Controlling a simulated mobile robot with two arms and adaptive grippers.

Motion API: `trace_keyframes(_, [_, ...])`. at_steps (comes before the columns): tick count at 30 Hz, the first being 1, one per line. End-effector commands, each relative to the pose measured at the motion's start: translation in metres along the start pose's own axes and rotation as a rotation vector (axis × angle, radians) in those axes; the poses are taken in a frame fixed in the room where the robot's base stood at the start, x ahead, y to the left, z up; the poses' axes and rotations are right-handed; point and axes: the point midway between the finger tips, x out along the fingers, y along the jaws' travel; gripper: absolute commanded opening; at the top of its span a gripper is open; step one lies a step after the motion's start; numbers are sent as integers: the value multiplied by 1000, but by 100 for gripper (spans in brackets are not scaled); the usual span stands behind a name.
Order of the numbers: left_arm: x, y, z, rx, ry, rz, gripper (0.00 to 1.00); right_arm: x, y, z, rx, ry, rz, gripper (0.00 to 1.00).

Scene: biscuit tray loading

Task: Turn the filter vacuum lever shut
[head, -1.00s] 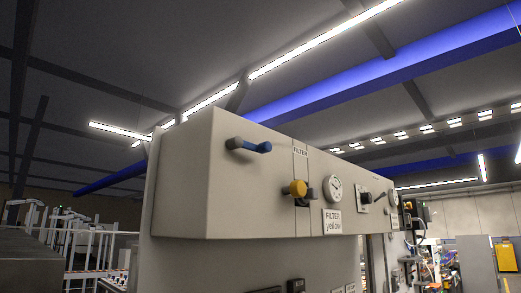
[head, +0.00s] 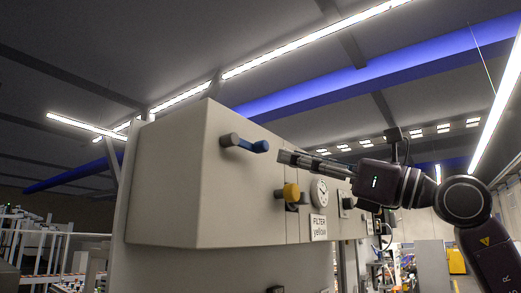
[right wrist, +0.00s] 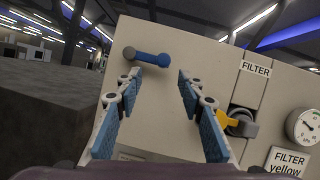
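In the right wrist view, the yellow handle (right wrist: 238,123) lies to the right of my fingers, partly covered by the right one. A blue lever (head: 248,144) sits left of it and higher. My right gripper (head: 287,158) is open and empty in front of the cabinet. In the right wrist view, its fingertips (right wrist: 155,78) are apart, just below the blue lever (right wrist: 148,58). My left gripper is out of view.
A round gauge (head: 319,193) is right of the yellow lever, with another dark control (head: 346,203) beyond it. White railings (head: 45,245) stand at the far left. The space in front of the cabinet's left part looks free.

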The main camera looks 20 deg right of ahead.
Motion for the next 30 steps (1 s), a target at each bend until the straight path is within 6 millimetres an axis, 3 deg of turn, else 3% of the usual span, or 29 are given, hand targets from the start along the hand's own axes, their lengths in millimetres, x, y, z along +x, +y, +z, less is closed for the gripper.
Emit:
trace_keyframes(4, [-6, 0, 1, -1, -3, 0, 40, 6, -5, 7, -20, 13, -15, 36])
trace_keyframes(12, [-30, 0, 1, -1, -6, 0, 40, 50, -4, 8, -19, 12, -13, 36])
trace_keyframes(18, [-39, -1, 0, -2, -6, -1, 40, 71, -4, 6, -19, 11, -13, 36])
trace_keyframes(28, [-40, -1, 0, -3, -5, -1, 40, 75, -4, 4, -19, 10, -14, 36])
trace_keyframes(30, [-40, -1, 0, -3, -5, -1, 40, 75, -4, 4, -19, 10, -14, 29])
